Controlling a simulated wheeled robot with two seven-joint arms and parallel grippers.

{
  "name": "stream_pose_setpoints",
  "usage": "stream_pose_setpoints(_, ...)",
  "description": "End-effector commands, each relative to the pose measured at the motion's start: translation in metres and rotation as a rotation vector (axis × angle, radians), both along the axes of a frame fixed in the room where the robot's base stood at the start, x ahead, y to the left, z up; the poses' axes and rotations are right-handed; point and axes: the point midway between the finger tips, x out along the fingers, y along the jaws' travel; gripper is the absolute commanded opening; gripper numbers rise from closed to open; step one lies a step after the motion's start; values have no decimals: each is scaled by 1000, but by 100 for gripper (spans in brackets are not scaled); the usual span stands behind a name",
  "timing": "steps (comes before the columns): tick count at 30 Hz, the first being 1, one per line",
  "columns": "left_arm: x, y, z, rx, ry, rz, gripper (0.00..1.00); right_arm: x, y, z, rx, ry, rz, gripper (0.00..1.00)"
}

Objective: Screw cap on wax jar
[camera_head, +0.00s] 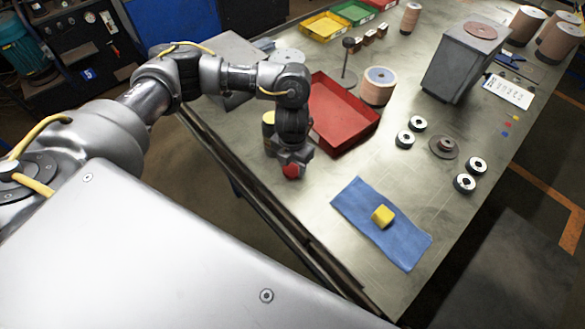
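My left arm reaches in from the left, and its gripper (291,160) points down near the table's left edge, just left of the red tray. A small red round piece (291,171) shows at the gripper's lower end; I cannot tell whether it is a cap held there. The fingers are too small and dark to read. A yellow round-topped thing (268,117) shows just behind the wrist, partly hidden; I cannot tell whether it is the wax jar. A yellow block (382,216) lies on a blue cloth (405,244). My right gripper is not in view.
A red tray (340,138) sits beside the gripper on the metal table (320,222). Several dark rings with pale faces (405,139) and a flap disc (443,146) lie to the right. A grey box (452,72) stands farther back. The table around the blue cloth is clear.

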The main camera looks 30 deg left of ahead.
Motion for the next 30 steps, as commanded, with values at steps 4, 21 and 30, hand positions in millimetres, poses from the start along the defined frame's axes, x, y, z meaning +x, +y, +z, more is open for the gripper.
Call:
stream_pose_setpoints(4,0,0,0,0,0,0,29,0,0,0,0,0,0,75)
stream_pose_setpoints(21,1,0,21,1,-4,-2,28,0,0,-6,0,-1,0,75)
stream_pose_setpoints(30,-31,-16,74,1,-6,-11,28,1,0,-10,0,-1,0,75)
